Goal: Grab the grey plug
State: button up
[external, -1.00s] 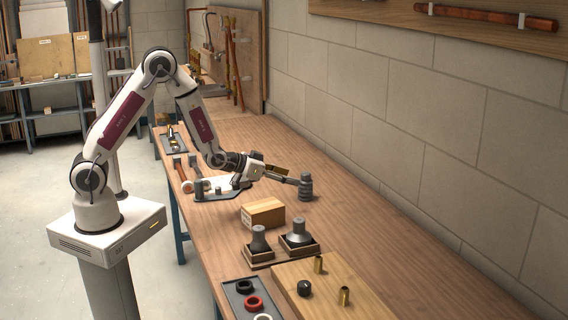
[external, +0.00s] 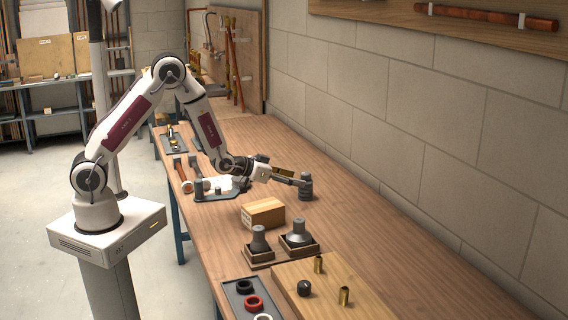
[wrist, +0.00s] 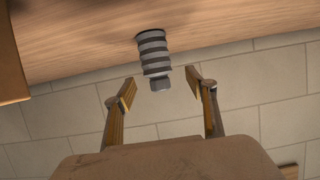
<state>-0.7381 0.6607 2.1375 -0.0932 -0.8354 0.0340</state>
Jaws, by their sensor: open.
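The grey plug (external: 306,187) stands upright on the wooden bench, with a ribbed, stepped body. In the wrist view the plug (wrist: 154,58) shows dark and light grey rings and a narrower end pointing between the fingertips. My gripper (external: 297,179) is close to the plug, reaching toward it from the left, low over the bench. In the wrist view its two fingers are apart on either side of the plug's narrow end, with a gap on each side and nothing held. Whether the fingertips overlap the plug in depth is hard to tell.
A cardboard-coloured box (external: 263,213) is in front of the plug. Two grey fittings (external: 299,234) sit in wooden holders nearer the camera. A board with brass pieces (external: 344,296) and a tray of rings (external: 246,298) lie at the front. The bench right of the plug is clear.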

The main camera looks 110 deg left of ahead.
aim_at(301, 178)
jog(key=shift+w, duration=0.1)
dwell(0.3)
jog(key=shift+x, duration=2.6)
jog(key=shift+w+d, duration=0.1)
grip_shut()
